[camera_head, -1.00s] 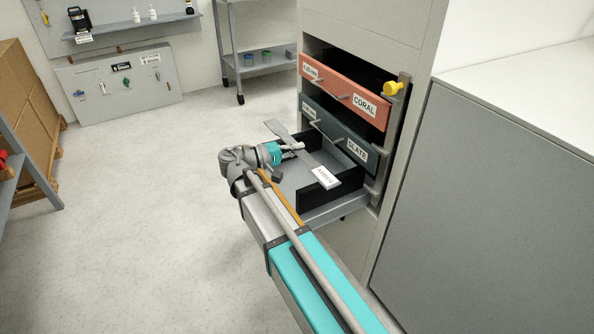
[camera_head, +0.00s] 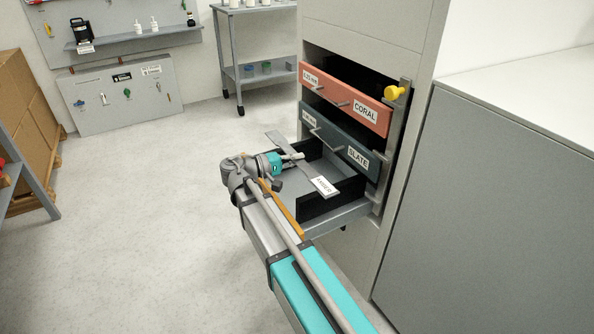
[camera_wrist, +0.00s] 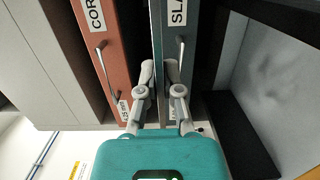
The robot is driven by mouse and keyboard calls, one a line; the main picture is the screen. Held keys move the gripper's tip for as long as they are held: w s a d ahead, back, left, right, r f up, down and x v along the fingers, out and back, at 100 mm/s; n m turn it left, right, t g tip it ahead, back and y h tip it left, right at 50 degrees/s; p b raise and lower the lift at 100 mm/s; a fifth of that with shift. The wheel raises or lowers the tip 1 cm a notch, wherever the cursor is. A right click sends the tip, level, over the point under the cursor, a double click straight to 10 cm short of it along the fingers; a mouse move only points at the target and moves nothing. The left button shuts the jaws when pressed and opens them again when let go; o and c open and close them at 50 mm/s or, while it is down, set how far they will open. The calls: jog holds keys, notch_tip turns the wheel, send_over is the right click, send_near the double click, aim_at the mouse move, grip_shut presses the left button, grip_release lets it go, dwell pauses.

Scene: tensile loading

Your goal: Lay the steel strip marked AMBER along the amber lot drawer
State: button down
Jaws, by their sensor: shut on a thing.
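My gripper (camera_head: 297,156) is shut on the middle of a grey steel strip (camera_head: 284,145) with a white AMBER label at its near right end. The strip hangs slantwise over the open lower drawer (camera_head: 347,215), which has an orange front (camera_head: 281,208) and black inner walls. In the head view I cannot tell whether the strip touches the drawer. In the wrist view my fingers (camera_wrist: 160,92) pinch the strip (camera_wrist: 157,50), seen nearly edge-on. The drawer's grey floor (camera_wrist: 285,90) lies to the right. My arm hides part of the drawer front.
The shut CORAL drawer (camera_head: 340,96) and SLATE drawer (camera_head: 336,134) with bar handles sit just above the open drawer. A yellow knob (camera_head: 394,92) is on the upright. A grey cabinet (camera_head: 490,190) stands right. Open floor (camera_head: 140,230) lies left.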

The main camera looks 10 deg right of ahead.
jog(key=w+d+f+b, duration=0.2)
jog(key=w+f+b, duration=0.5)
jog(key=w, duration=0.3)
jog(key=shift+w+d+f+b, duration=0.3)
jog(key=shift+w+f, duration=0.1)
jog(key=shift+f, duration=0.1)
jog(key=shift+w+f+b, duration=0.2)
jog(key=shift+f+b, duration=0.8)
jog(key=shift+f, duration=0.05)
jog(key=shift+w+f+b, duration=0.2)
jog(key=shift+f+b, duration=0.8)
jog(key=shift+f, duration=0.1)
jog(key=c, duration=0.8)
grip_release()
